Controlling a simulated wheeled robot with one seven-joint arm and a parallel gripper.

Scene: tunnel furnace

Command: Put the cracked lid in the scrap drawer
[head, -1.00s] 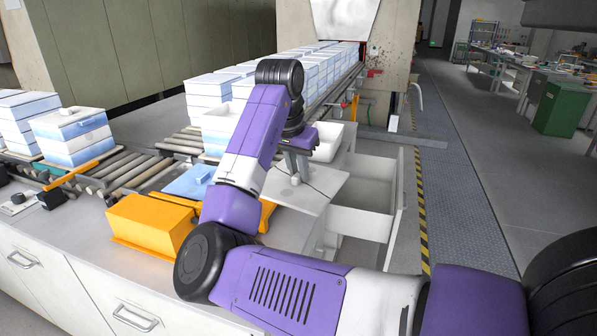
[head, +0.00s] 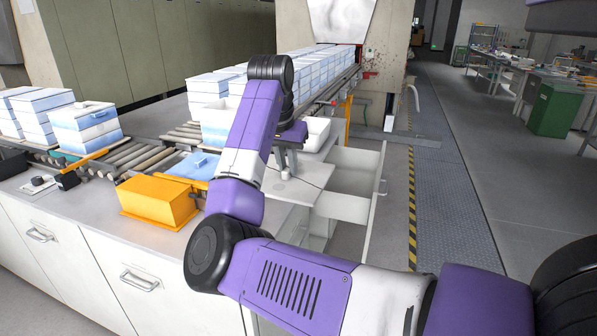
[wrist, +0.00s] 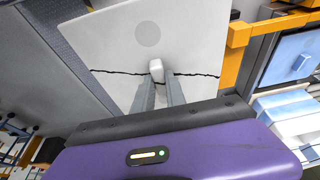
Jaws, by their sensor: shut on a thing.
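The cracked lid (wrist: 190,40) is a flat, pale square plate with a dark jagged crack across it in the wrist view. A small white knob stands at its middle. My gripper (wrist: 157,88) is shut on this knob, one finger on each side. In the head view the lid (head: 311,174) is held roughly level, near the bench's right end and left of an open white drawer (head: 377,195). The lid and my arm hide part of the drawer area. My gripper (head: 284,172) is partly hidden by my wrist there.
An orange box (head: 157,201) and a blue lid (head: 194,166) are on the bench left of my arm. A white bin (head: 318,131) stands behind my gripper. Stacked blue-and-white boxes (head: 84,127) sit by the rollers (head: 125,165). The floor right of the drawer is clear.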

